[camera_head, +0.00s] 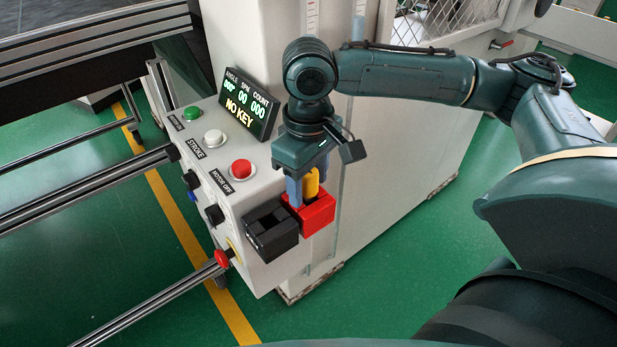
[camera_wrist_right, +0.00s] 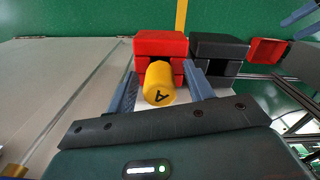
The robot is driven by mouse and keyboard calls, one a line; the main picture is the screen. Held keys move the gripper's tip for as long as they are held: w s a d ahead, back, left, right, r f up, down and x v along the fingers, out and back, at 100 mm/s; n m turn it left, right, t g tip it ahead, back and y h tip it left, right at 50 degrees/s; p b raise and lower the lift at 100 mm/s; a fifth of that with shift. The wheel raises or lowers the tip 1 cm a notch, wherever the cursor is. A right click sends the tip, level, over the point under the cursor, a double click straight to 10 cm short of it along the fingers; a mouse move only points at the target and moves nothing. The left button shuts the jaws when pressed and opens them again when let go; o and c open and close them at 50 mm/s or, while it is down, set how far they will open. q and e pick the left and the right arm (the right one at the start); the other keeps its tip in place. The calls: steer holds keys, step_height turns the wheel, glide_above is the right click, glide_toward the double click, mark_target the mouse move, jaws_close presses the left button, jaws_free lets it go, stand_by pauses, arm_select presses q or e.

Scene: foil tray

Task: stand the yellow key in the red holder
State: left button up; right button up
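The yellow key (camera_head: 311,184) is upright at the red holder (camera_head: 318,214), its lower end hidden inside or behind the holder. In the right wrist view the key (camera_wrist_right: 159,84) shows its round end with a dark letter A, in front of the opening of the red holder (camera_wrist_right: 160,43). My right gripper (camera_head: 306,186) points down over the holder. In the wrist view its blue-grey fingers (camera_wrist_right: 160,88) stand either side of the key, with a gap showing on both sides.
A black holder (camera_head: 270,232) stands directly beside the red one. The grey control panel has green, white and red buttons (camera_head: 241,169) and a display (camera_head: 249,102) reading "NO KEY". A red knob (camera_head: 223,258) sits at the lower panel edge. Green floor lies clear on the right.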

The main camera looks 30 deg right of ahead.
steer(key=shift+o, duration=0.3)
step_height(320, 180, up, 13)
steer(key=p, duration=0.1)
steer(key=shift+a, duration=0.1)
stand_by(0.8)
